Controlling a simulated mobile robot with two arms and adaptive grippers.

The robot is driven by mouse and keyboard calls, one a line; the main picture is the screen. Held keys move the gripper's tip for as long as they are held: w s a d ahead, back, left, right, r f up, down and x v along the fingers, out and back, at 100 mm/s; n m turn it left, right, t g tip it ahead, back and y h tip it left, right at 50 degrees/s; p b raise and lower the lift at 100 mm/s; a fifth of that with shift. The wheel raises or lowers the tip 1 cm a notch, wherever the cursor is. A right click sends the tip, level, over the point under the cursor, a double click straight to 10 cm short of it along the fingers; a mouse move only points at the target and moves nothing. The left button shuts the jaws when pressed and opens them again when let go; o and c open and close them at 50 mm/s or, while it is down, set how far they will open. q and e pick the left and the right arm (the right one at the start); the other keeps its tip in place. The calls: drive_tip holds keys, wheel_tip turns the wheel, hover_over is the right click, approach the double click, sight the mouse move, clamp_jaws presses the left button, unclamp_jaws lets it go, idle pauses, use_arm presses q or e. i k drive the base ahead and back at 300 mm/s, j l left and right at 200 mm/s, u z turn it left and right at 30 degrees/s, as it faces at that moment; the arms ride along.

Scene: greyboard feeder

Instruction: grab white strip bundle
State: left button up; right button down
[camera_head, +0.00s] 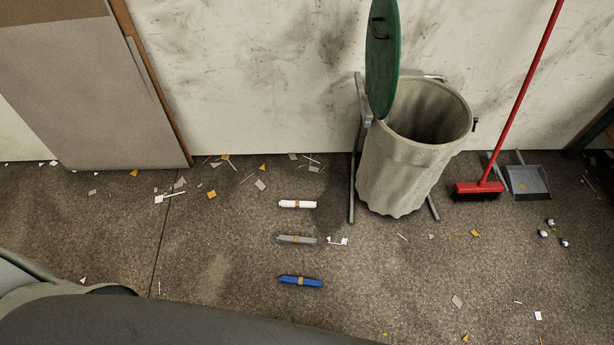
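The white strip bundle (298,204) lies flat on the floor, with a brown band around its middle. It lies left of the bin's stand and is the farthest of three bundles in a column. A grey bundle (297,239) lies nearer, and a blue bundle (300,281) lies nearest. Each has a similar band. Neither of my grippers shows in the head view.
An open bin (410,165) with a raised green lid (382,60) stands by the wall. A red broom (478,188) and a dustpan (528,183) are to its right. Boards (95,95) lean at left. Scraps litter the floor.

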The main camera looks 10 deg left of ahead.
sight(297, 205)
drive_tip(key=i+j+z, duration=0.15)
drive_tip(key=j, duration=0.4)
drive_tip(key=i+j+z, duration=0.2)
drive_tip(key=j, duration=0.35)
drive_tip(key=j+z, duration=0.15)
drive_tip(key=j, duration=0.35)
drive_tip(key=k, duration=0.05)
